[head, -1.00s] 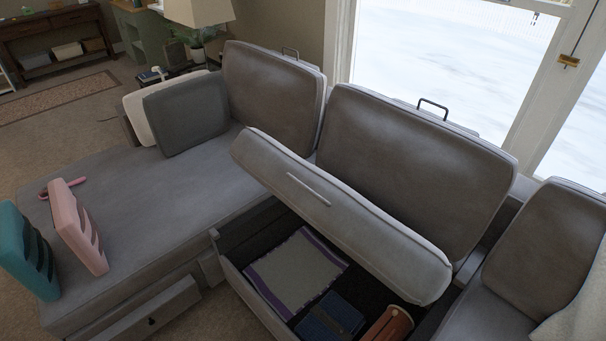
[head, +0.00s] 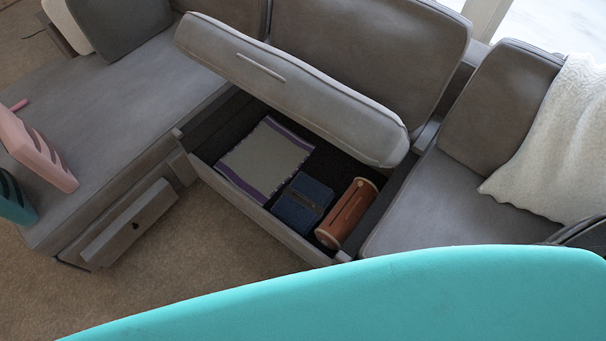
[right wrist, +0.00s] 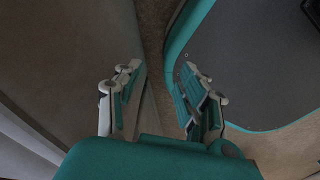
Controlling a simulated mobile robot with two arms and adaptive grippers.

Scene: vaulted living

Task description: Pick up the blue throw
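The blue throw (head: 302,203) is a dark blue folded bundle with a darker band across it. It lies inside the open storage box (head: 230,205) under the raised sofa seat, between a flat grey-and-purple piece and a brown roll. My right gripper (right wrist: 161,95) shows in the right wrist view with its two fingers apart and nothing between them. The throw does not show in that view, and the right gripper does not show in the head view. My left gripper is in neither view.
The raised seat cushion (head: 300,90) leans over the back of the box. The grey-and-purple piece (head: 265,160) and brown roll (head: 347,213) flank the throw. An open drawer (head: 128,225) juts out at left. Pink (head: 38,152) and teal (head: 14,200) objects are on the chaise.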

